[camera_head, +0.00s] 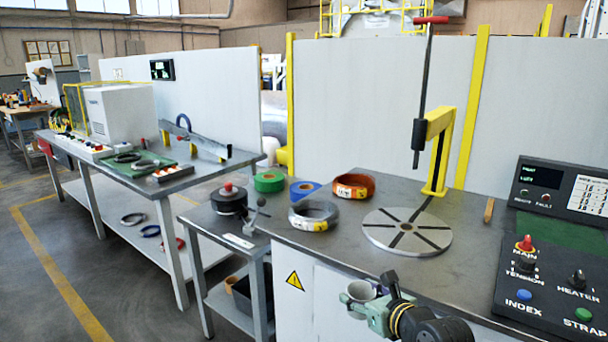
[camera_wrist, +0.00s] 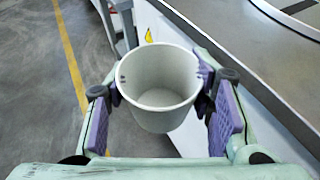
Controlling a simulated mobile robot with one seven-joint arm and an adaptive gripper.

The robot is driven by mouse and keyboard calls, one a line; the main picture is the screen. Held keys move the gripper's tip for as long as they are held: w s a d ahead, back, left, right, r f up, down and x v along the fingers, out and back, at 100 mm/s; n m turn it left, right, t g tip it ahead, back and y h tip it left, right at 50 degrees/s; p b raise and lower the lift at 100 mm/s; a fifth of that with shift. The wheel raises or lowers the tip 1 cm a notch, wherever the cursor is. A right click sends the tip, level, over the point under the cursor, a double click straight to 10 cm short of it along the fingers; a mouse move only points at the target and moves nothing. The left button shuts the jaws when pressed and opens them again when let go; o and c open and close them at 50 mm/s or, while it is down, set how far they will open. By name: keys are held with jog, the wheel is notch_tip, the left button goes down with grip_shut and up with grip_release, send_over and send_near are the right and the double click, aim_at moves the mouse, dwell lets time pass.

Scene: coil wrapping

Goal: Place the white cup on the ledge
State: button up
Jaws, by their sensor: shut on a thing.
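The white cup (camera_wrist: 158,110) is held upright between the purple pads of my gripper (camera_wrist: 160,95). Its open mouth faces the wrist camera and the inside looks empty. In the head view the cup (camera_head: 357,292) shows small at the bottom, partly hidden by my gripper (camera_head: 366,300). The gripper is shut on the cup, in front of the workbench's front edge, with floor visible beyond it. No surface is plainly marked as a ledge; the grey workbench top (camera_head: 340,245) lies behind and above the cup in the head view.
A slotted turntable (camera_head: 407,232), a grey coil (camera_head: 313,215), an orange coil (camera_head: 354,187) and a yellow post (camera_head: 437,150) stand on the workbench. A control panel (camera_head: 550,270) is at right. A small side table (camera_head: 225,225) adjoins at left. Bare bench top shows near the front edge.

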jog(key=a+f+m+h+b, duration=0.1)
jog(key=a+f+m+h, duration=0.1)
jog(key=f, duration=0.8)
jog(key=a+f+m+h+b, duration=0.1)
jog(key=f+m+h, duration=0.1)
jog(key=f, duration=0.8)
jog(key=shift+s+a+f+t+h, duration=0.2)
jog(key=shift+s+a+f, duration=1.5)
jog(key=shift+f, duration=2.15)
jog(key=shift+s+a+f+t+h, duration=0.2)
jog(key=shift+s+a+f, duration=1.5)
jog(key=shift+f, duration=2.2)
jog(key=shift+s+a+f+t+h, duration=0.1)
jog(key=shift+s+a+f+h, duration=0.2)
jog(key=shift+s+a+f, duration=2.45)
jog(key=w+d+r, duration=0.2)
jog(key=w+r, duration=0.1)
jog(key=w, duration=0.2)
jog(key=shift+d+r+m+b, duration=0.25)
jog(key=shift+m+b, duration=0.05)
jog(key=shift+b, duration=0.1)
